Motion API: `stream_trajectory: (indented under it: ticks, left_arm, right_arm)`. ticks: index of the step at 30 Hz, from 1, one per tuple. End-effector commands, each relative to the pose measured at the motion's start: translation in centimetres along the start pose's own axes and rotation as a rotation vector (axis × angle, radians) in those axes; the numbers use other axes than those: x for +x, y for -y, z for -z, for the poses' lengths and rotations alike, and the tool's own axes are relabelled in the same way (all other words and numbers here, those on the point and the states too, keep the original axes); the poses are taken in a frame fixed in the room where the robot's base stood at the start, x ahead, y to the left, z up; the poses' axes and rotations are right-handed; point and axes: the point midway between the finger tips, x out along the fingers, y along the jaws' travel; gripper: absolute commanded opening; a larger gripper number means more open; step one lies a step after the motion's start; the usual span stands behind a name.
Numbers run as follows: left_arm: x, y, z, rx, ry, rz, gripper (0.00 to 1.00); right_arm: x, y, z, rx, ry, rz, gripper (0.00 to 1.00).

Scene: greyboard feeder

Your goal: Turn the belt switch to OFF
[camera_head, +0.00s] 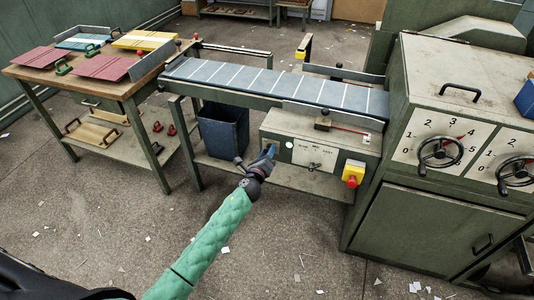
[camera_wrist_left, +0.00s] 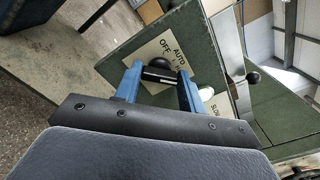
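The belt switch (camera_wrist_left: 156,64) is a black knob on a pale plate (camera_wrist_left: 148,46) lettered OFF and AUTO; a further label is partly hidden. The plate is on the front of the green control box (camera_head: 336,131) under the belt. My left gripper (camera_head: 269,151) is at the left end of this front and hides the switch in the head view. In the left wrist view its blue fingers (camera_wrist_left: 158,76) are spread, with the black knob between their tips. I cannot tell whether they touch it, nor which label it points at. My right gripper is in neither view.
A speed plate (camera_head: 315,154) and a red button on a yellow box (camera_head: 353,173) are right of the gripper. The conveyor belt (camera_head: 275,83) runs above. A blue bin (camera_head: 223,129) stands behind, left. A green cabinet (camera_head: 435,212) stands right. The front floor is open, with paper scraps.

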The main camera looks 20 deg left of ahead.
Motion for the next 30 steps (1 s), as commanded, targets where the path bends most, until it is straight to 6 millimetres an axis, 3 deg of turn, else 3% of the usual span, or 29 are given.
stream_trajectory:
  ticks: [14,30]
  left_arm:
    - [0.0,-0.2,0.0,-0.126,0.001,-0.002,0.17]
    - [0.0,-0.2,0.0,-0.614,0.002,-0.002,0.17]
  right_arm:
    - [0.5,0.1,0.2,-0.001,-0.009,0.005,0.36]
    - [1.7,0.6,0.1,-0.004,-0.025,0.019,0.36]
